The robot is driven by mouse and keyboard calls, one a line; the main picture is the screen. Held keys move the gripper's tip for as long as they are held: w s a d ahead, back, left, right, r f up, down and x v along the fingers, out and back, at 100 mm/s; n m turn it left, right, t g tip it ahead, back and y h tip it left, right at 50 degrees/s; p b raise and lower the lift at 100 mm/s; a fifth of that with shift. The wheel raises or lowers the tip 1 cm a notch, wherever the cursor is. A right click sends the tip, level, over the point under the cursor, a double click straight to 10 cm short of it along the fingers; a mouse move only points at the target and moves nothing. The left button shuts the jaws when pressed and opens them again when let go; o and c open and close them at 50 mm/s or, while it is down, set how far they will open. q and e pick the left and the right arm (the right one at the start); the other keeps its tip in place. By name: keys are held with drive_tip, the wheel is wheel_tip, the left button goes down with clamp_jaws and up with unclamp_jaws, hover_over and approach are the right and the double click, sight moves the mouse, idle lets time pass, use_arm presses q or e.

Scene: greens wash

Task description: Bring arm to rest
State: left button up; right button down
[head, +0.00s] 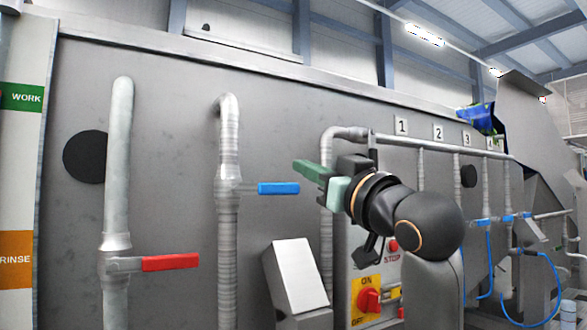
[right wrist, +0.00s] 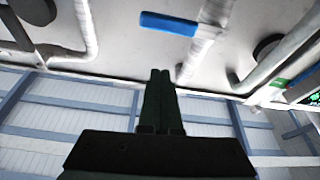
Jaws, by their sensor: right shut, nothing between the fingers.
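My right gripper (head: 308,171) is raised in front of the grey panel (head: 170,200), its green fingers pointing left. The fingers are shut and empty. In the right wrist view the shut fingers (right wrist: 158,95) show against the panel and ceiling. The blue valve handle (head: 278,188) is just left of the fingertips in the head view; it also shows in the right wrist view (right wrist: 168,23). I see no contact between the fingers and the handle. My left gripper is not in view.
A red valve handle (head: 170,262) sits on the left pipe. A control box with a red ON/OFF switch (head: 369,300) and a STOP button (head: 393,244) is below my right arm. A tilted grey box (head: 296,276) stands beside it. Numbered pipes run along the right.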

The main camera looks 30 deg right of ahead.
drive_tip(key=shift+v, duration=1.5)
drive_tip(key=w+a+f+g, duration=0.2)
drive_tip(key=w+f+g, duration=0.15)
drive_tip(key=f, duration=1.05)
drive_tip(key=w+a+f+g, duration=0.2)
drive_tip(key=w+f+g, duration=0.15)
drive_tip(key=f, duration=1.05)
drive_tip(key=s+a+f+g, duration=0.1)
drive_tip(key=s+f+g, duration=0.1)
drive_tip(key=f, duration=0.8)
drive_tip(key=s+f+g, duration=0.1)
drive_tip(key=s+f, duration=0.2)
drive_tip(key=f, duration=0.7)
drive_tip(key=s+a+f+g+h, duration=0.15)
drive_tip(key=s+f+g, duration=0.65)
drive_tip(key=s+f, duration=1.5)
drive_tip(key=w+a+f+t+y+p, duration=0.2)
drive_tip(key=a+f+t+p, duration=0.2)
drive_tip(key=t, duration=0.1)
drive_tip(key=shift+w+a+f, duration=0.25)
drive_tip(key=shift+w+f, duration=0.1)
drive_tip(key=shift+f, duration=0.05)
